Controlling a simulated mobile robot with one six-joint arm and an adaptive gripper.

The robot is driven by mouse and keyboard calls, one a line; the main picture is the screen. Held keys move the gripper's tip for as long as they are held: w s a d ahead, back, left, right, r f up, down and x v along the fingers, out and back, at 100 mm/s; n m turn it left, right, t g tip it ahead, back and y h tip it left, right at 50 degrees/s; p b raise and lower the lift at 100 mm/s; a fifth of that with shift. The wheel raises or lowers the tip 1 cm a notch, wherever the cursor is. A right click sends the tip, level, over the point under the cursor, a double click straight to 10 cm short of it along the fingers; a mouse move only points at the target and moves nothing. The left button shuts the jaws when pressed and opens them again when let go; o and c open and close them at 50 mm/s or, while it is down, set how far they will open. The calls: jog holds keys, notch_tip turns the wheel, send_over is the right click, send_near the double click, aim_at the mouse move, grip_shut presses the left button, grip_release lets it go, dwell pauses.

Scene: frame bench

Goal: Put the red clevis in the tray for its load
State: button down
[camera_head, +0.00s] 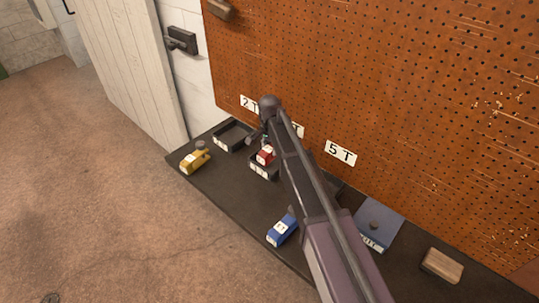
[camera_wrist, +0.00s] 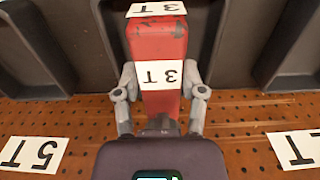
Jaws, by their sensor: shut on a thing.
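The red clevis (camera_wrist: 157,45) carries a 3 T label in the wrist view and also shows in the head view (camera_head: 265,154). My gripper (camera_wrist: 158,90) is shut on it, one finger at each side. The clevis is within the outline of the dark middle tray (camera_head: 256,169), under the mostly hidden middle wall sign (camera_head: 298,130). The wrist view shows this tray's walls (camera_wrist: 103,30) on both sides of it. I cannot tell whether it touches the tray floor. A left tray (camera_head: 219,143) stands under the 2 T sign (camera_head: 249,103).
The 5 T sign (camera_head: 340,153) is on the pegboard (camera_head: 400,90); my arm hides most of the tray below. A yellow clevis (camera_head: 194,161) and a blue clevis (camera_head: 281,232) lie toward the bench front. A blue-grey box (camera_head: 380,222) and wooden block (camera_head: 442,265) sit right.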

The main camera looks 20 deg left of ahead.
aim_at(270, 147)
jog(key=shift+w+f+b, duration=0.15)
jog(key=shift+f+b, duration=0.75)
jog(key=shift+w+f+b, duration=0.1)
jog(key=shift+f+b, duration=0.8)
jog(key=shift+f, duration=0.15)
jog(key=shift+c, duration=0.9)
grip_release()
jog(key=shift+a, duration=0.1)
notch_tip(270, 147, up, 12)
jog(key=p, duration=1.2)
jog(key=shift+r, duration=0.2)
